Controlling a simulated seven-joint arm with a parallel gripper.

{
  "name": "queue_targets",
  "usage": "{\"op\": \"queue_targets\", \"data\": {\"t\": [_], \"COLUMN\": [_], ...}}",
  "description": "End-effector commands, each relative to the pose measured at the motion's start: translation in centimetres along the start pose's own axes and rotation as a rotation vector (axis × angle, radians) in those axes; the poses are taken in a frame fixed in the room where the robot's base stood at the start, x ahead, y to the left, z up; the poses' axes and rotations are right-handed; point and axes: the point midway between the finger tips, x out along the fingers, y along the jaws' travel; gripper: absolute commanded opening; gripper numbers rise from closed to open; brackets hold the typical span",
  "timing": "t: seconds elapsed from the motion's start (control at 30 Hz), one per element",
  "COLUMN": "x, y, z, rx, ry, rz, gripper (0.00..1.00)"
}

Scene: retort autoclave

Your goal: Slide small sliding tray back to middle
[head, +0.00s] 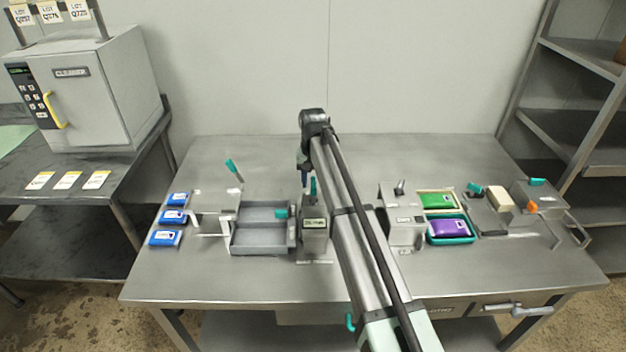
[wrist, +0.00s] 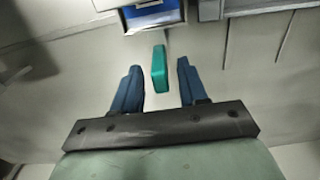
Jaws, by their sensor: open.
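A grey tray with two compartments (head: 243,239) lies on the left half of the table, and its compartments look empty. A teal knob (head: 281,213) is at its right side. I cannot tell for sure that this is the small sliding tray. My gripper (head: 304,188) points down beside a grey device (head: 314,226) at mid table, partly hidden by my arm. In the wrist view my gripper (wrist: 159,66) is open, with a teal handle (wrist: 160,70) between and slightly beyond its blue fingers.
Several blue packs (head: 165,238) lie at the table's left. Right of my arm stand a grey press-like device (head: 402,228) and green (head: 437,201) and purple (head: 450,228) packs in holders. A blue item in a frame (wrist: 145,17) shows beyond the handle. The front left table is clear.

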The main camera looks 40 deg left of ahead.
Motion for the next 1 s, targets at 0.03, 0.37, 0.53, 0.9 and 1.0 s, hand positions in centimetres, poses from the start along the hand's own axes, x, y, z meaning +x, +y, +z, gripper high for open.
{"op": "queue_targets", "data": {"t": [0.03, 0.37, 0.53, 0.9, 1.0], "x": [0.01, -0.01, -0.01, -0.02, -0.02], "y": [0.0, 0.0, 0.0, 0.0, 0.04], "z": [-0.01, -0.01, 0.0, -0.01, -0.01], "rx": [0.0, 0.0, 0.0, 0.0, 0.0], "ry": [0.0, 0.0, 0.0, 0.0, 0.0], "rz": [0.0, 0.0, 0.0, 0.0, 0.0], "gripper": [0.43, 0.23, 0.07, 0.0, 0.0]}}
